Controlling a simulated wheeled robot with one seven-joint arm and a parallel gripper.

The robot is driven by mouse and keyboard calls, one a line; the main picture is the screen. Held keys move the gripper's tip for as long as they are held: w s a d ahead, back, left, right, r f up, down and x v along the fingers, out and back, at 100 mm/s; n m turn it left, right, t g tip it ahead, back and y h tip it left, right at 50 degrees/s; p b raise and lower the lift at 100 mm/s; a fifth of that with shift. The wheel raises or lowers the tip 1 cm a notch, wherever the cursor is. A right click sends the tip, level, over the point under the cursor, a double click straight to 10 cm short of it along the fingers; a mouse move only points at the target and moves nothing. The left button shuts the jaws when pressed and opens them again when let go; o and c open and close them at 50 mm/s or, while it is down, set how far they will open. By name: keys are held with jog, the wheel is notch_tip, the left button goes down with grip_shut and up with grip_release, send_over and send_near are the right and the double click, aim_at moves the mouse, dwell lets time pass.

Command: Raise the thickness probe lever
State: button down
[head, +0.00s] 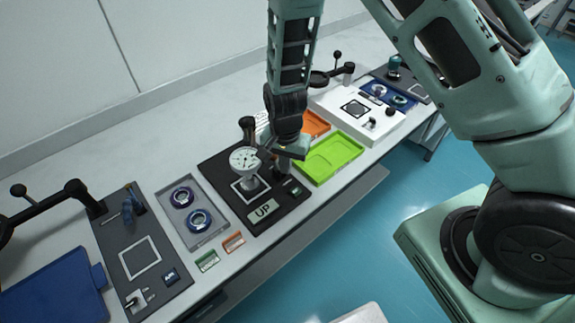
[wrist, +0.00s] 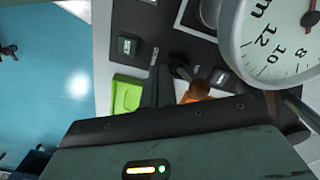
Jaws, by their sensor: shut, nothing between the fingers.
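The thickness probe is a white dial gauge (head: 245,160) on a black base plate (head: 222,178) with an "UP" display (head: 262,210). The dial (wrist: 280,40) fills the upper right of the wrist view, very close. My gripper (head: 281,167) is low over the plate, just right of the gauge, with its fingers shut and empty. In the wrist view, the dark fingers (wrist: 165,82) point towards the plate. The lever cannot be told clearly from the dark parts around the gauge and fingers; I cannot tell whether the gripper touches it.
A green tray (head: 332,158) and an orange tray (head: 316,122) lie right of the plate. A grey tray with blue-ringed parts (head: 190,232) is at left. A small box (head: 293,187) sits near the plate's right edge. The table front edge is close.

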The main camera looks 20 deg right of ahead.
notch_tip(320, 180, up, 7)
jog(key=s+p, duration=0.1)
jog(key=p, duration=0.4)
jog(key=shift+d+p, duration=0.2)
jog(key=shift+p, duration=0.2)
jog(key=shift+s, duration=0.1)
jog(key=s+a+r+n+y+b, duration=0.1)
jog(key=s+a+r+n+b, duration=0.1)
jog(key=s+a+r+n, duration=0.35)
jog(key=s+a+r+n+y+b, duration=0.1)
jog(key=s+a+r+n, duration=0.1)
jog(key=s+r+n, duration=0.6)
jog(key=s+d+r+n+h+b, duration=0.1)
jog(key=s+r+n, duration=0.1)
jog(key=s+r, duration=0.3)
jog(key=s, duration=0.3)
jog(key=shift+s+d+n, duration=0.2)
jog(key=shift+d+n, duration=0.15)
jog(key=shift+d, duration=0.05)
